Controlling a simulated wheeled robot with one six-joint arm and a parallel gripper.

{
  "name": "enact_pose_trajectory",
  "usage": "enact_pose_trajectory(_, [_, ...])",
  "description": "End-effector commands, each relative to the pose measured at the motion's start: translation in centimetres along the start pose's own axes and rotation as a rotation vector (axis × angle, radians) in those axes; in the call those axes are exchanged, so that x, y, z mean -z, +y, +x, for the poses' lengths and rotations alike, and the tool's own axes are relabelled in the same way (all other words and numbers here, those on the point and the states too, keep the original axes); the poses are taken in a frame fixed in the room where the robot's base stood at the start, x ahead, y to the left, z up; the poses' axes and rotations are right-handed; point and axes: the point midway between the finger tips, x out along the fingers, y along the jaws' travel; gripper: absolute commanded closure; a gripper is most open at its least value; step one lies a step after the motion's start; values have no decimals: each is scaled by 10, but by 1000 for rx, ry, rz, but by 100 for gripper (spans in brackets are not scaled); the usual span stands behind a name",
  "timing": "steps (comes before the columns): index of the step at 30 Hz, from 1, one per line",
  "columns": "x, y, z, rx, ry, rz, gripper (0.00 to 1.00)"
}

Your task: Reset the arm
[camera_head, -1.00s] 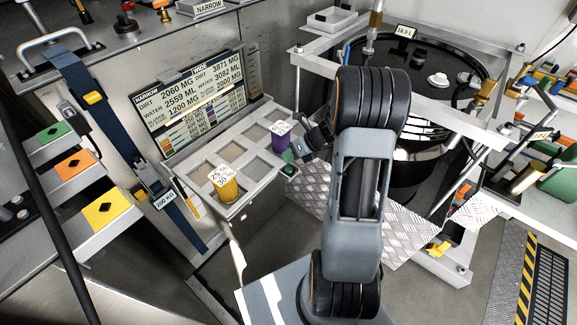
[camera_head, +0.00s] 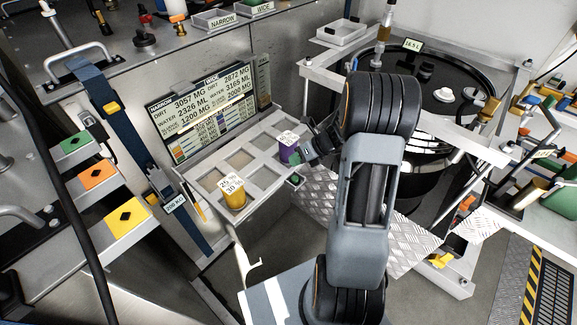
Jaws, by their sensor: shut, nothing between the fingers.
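My gripper (camera_head: 308,153) is at the right edge of the grey tray, beside the purple container (camera_head: 288,152) with a white top. It looks shut and holds nothing. Its fingertips are small and dark, so contact with the purple container is hard to tell. My arm reaches up the middle of the view and bends left at the top. The purple container stands upright in a tray slot. A yellow container (camera_head: 234,194) with a white label top stands in a front slot.
The tray (camera_head: 216,178) has several empty slots. A display board (camera_head: 205,112) stands behind it. A large black tank (camera_head: 462,70) in a metal frame is at the back right. Green, orange and yellow blocks (camera_head: 126,217) sit at the left. A blue strap (camera_head: 110,118) runs down the panel.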

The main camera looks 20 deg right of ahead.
Motion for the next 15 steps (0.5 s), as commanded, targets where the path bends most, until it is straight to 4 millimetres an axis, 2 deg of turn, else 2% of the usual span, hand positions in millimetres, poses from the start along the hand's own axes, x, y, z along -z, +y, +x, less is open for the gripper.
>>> enact_pose_trajectory(8, [0, 0, 0, 0, 0, -28, 100])
enact_pose_trajectory(12, [6, -1, 0, 2, 28, -213, 100])
enact_pose_trajectory(15, [30, 3, 3, -25, 117, -459, 100])
